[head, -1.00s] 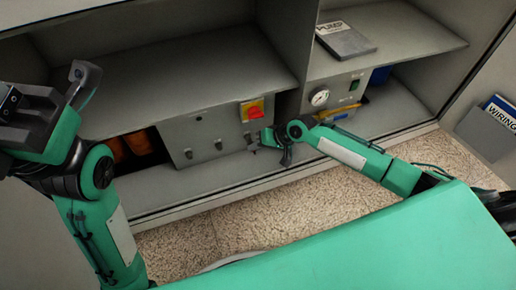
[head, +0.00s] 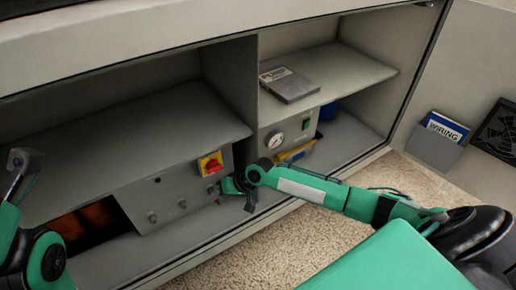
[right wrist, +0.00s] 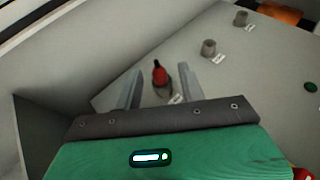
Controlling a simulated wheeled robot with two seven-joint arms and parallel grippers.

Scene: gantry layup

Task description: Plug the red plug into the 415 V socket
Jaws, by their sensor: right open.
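The red plug (right wrist: 159,73) with a dark tip shows in the right wrist view, standing at the grey panel (right wrist: 250,75) beside a small label. Whether it is fully seated there I cannot tell. My right gripper (right wrist: 162,80) is open, one finger on each side of the plug, with gaps showing. In the head view my right gripper (head: 236,188) is at the right end of the grey box (head: 160,197) and hides the plug. Grey sockets (right wrist: 208,47) line the panel; their labels are too small to read. My left gripper (head: 18,165) is partly visible at the left edge.
A red-and-yellow rotary switch (head: 210,164) is just above my right gripper. A divider stands between the box and a gauge unit (head: 288,135). A shelf (head: 130,140) overhangs the box. A grey booklet (head: 289,84) lies on the right shelf.

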